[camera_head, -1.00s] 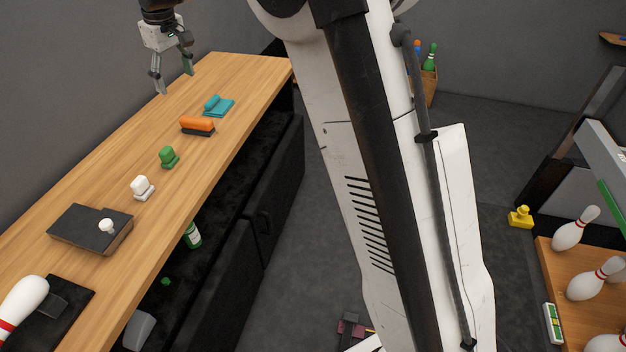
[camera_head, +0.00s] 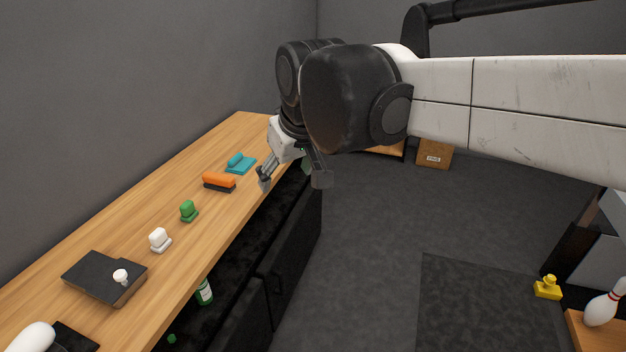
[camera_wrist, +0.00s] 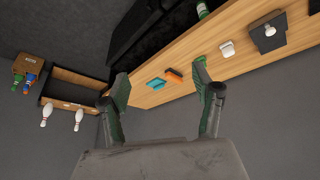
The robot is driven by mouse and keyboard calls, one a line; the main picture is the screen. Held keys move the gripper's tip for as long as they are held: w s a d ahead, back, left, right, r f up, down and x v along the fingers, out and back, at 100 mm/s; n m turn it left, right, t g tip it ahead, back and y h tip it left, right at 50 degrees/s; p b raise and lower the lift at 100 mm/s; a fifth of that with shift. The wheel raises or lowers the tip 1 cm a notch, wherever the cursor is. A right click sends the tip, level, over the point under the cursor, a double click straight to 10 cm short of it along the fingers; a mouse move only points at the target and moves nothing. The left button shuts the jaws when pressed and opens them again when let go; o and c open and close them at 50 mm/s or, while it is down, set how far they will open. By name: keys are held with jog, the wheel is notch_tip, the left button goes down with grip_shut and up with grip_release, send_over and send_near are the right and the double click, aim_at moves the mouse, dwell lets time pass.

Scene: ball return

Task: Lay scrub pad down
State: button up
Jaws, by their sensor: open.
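My gripper (camera_head: 292,180) is open and empty, in front of the wooden bench's far right edge; it also shows open in the wrist view (camera_wrist: 161,84). No item is plainly marked as the scrub pad. A teal piece with a raised grip on a flat base (camera_head: 240,163) lies at the bench's far end. An orange block with a dark base (camera_head: 219,182) lies nearer. A green block (camera_head: 188,211) and a white block (camera_head: 159,240) follow toward the front. In the wrist view the teal piece (camera_wrist: 155,84) and orange block (camera_wrist: 174,75) show between my fingers.
A black board (camera_head: 92,275) with a white knob (camera_head: 121,276) lies on the bench (camera_head: 185,277). A white pin (camera_head: 34,338) lies at the near end. A green bottle (camera_head: 204,292) is below. A box (camera_head: 434,153) and a yellow item (camera_head: 547,288) stand right. Open floor lies between.

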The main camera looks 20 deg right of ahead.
jog(key=s+d+f+m+t+b, duration=0.1)
jog(key=s+d+f+m, duration=0.1)
jog(key=s+f, duration=0.8)
jog(key=s+d, duration=0.1)
jog(key=s, duration=0.2)
jog(key=shift+f+t+b, duration=0.15)
jog(key=shift+t+b, duration=0.15)
jog(key=shift+b, duration=0.05)
dwell(0.4)
